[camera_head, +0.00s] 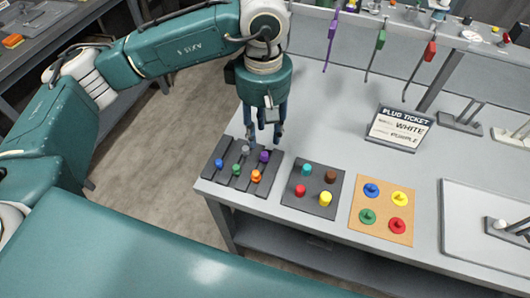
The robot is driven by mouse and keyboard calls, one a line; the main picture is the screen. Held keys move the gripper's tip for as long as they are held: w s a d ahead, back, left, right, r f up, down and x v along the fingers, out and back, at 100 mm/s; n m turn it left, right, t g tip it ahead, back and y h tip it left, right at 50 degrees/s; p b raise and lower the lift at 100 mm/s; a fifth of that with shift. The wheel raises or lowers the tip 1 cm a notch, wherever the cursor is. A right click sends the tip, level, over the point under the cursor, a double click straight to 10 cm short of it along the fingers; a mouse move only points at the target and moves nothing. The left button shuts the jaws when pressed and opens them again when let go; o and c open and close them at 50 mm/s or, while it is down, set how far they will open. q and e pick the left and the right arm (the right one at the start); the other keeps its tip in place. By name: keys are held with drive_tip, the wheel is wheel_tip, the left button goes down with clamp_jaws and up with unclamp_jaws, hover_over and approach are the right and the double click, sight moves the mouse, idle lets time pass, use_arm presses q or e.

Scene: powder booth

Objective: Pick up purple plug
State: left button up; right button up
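The purple plug (264,156) stands in a dark rack (233,182) at the left end of the grey table. A grey plug (245,150), a blue plug (219,163), a green plug (236,169) and an orange plug (256,176) share the rack. My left gripper (264,138) points down just behind and above the purple plug, fingers apart. It looks open, with nothing between its fingers. Whether a finger touches a plug cannot be told. My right gripper is out of view.
A dark pad (316,201) with several coloured pegs and a tan board (370,230) with round coloured pieces lie to the right. A plug ticket sign (398,128) reads WHITE and PURPLE. Coloured hooks hang from a rail behind.

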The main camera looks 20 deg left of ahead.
sight(264, 153)
use_arm(q)
drive_tip(key=shift+f, duration=0.7)
drive_tip(key=shift+s+f+p, duration=0.15)
drive_tip(key=shift+f+p, duration=0.25)
drive_tip(key=shift+p, duration=0.1)
drive_tip(key=f, duration=0.1)
drive_tip(key=f+p, duration=0.1)
drive_tip(key=f, duration=0.1)
drive_tip(key=shift+s+d+f+p, duration=0.2)
drive_tip(key=shift+s+f+p, duration=0.05)
drive_tip(key=shift+p, duration=0.1)
drive_tip(key=shift+f, duration=0.45)
drive_tip(key=c, duration=0.8)
